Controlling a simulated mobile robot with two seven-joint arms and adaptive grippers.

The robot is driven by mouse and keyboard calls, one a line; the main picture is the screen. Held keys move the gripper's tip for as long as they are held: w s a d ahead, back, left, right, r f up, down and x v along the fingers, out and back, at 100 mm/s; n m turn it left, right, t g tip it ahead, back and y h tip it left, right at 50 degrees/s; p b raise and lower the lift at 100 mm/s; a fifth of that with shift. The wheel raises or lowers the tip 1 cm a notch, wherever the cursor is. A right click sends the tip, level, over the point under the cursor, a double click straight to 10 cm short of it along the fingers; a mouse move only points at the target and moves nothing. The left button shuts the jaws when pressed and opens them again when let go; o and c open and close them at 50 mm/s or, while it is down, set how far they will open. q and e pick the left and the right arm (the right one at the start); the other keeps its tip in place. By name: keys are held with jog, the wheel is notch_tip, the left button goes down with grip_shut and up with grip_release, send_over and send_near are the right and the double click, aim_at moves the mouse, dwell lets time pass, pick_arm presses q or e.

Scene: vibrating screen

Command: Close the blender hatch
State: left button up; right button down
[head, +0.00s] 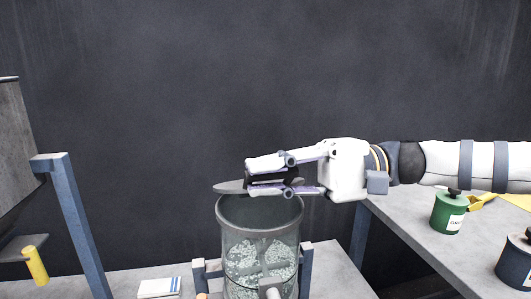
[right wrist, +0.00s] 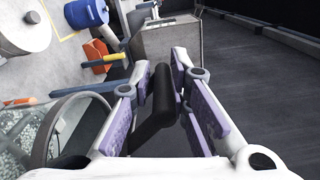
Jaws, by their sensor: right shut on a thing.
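The blender (head: 260,240) is a clear cylinder with a dark grey rim, holding pale chunks. Its round grey hatch (head: 228,187) shows almost edge-on at the top, just above the rim, and sticks out past it on the left. Whether it touches the rim I cannot tell. My right gripper (head: 262,177) comes from the right and is shut on the hatch's black handle (right wrist: 158,108), which sits between the purple finger pads in the right wrist view. The blender's rim (right wrist: 52,125) shows at the left there. My left gripper is not in view.
A green canister (head: 449,213) and a dark blue one (head: 514,262) stand on the right table (head: 410,215). A white and blue box (head: 159,288) lies left of the blender. A blue post (head: 75,220) and grey hopper (head: 14,140) stand at far left.

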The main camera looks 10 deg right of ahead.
jog(key=shift+s+f, duration=0.2)
jog(key=shift+f, duration=0.3)
jog(key=shift+s+f, duration=0.15)
jog(key=shift+f, duration=0.3)
jog(key=shift+d, duration=0.1)
jog(key=c, duration=1.6)
grip_release()
jog(key=shift+w+f, duration=0.1)
jog(key=d, duration=1.2)
